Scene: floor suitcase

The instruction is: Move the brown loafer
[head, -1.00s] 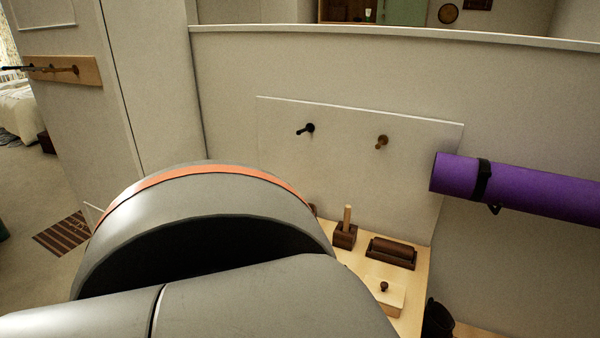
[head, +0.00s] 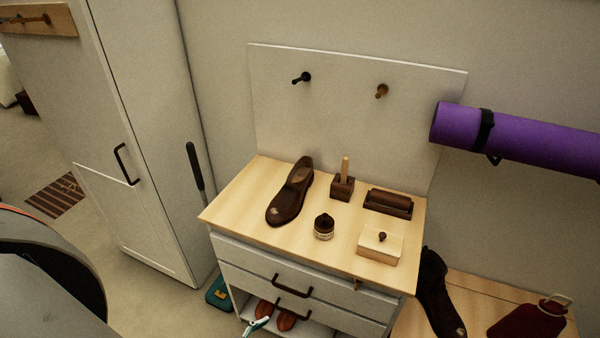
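A brown loafer (head: 290,192) lies on the light wood top of a white drawer cabinet (head: 240,208), near its back left. Its toe points toward the front left and shows a pale scuffed patch. A second dark brown shoe (head: 436,290) rests to the right of the cabinet, at a lower wooden surface, also with a pale patch at its toe. Part of my arm shows at the left edge.
On the cabinet top are a small jar (head: 324,227), a brush in a block (head: 343,185), a dark brush (head: 388,203) and a lidded box (head: 380,246). A purple rolled mat (head: 530,145) sticks out at right.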

